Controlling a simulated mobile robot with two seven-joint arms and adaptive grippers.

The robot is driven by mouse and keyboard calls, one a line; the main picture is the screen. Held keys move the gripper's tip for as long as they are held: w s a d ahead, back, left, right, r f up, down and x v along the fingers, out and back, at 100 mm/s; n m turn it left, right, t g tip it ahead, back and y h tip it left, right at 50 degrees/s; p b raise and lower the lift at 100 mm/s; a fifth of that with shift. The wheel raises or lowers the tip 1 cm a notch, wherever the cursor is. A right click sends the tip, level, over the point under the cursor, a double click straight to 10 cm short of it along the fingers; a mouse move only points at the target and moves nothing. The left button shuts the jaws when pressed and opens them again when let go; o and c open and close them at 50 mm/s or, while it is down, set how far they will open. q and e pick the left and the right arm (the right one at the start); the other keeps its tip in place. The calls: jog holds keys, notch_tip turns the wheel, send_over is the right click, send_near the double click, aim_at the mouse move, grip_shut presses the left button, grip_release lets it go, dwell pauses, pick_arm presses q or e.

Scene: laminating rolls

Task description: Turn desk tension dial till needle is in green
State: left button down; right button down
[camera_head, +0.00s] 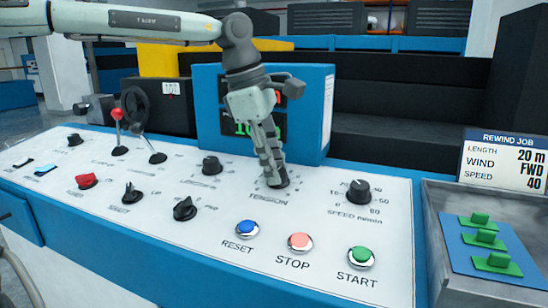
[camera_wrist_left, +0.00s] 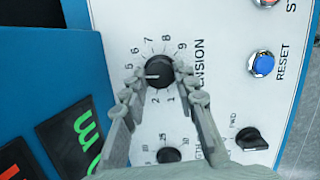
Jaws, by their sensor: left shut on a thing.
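The tension dial (camera_wrist_left: 159,72) is a black round knob on the white desk panel, ringed by printed numbers. Its white pointer line points left in the left wrist view; the numbers there are covered by a finger. My left gripper (camera_head: 275,183) points down over the dial in the head view, hiding most of it. In the left wrist view the fingers of my left gripper (camera_wrist_left: 159,80) are on either side of the knob, shut on it. No needle or green band can be made out. My right gripper is not in view.
The blue display box (camera_head: 327,110) stands behind the gripper, its digits partly hidden. Close by are the speed knob (camera_head: 358,190), the blue reset button (camera_head: 247,229), the stop button (camera_head: 300,242) and the green start button (camera_head: 361,257). A job card (camera_head: 503,160) reads length 20 m, FWD, speed 40.

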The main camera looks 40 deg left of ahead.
pick_arm(q)
jog(key=shift+w+m+g, duration=0.15)
jog(key=shift+m+g, duration=0.15)
jog(key=shift+m, duration=1.4)
jog(key=c, duration=1.2)
grip_release()
jog(key=v, duration=1.2)
jog(key=shift+w, duration=0.1)
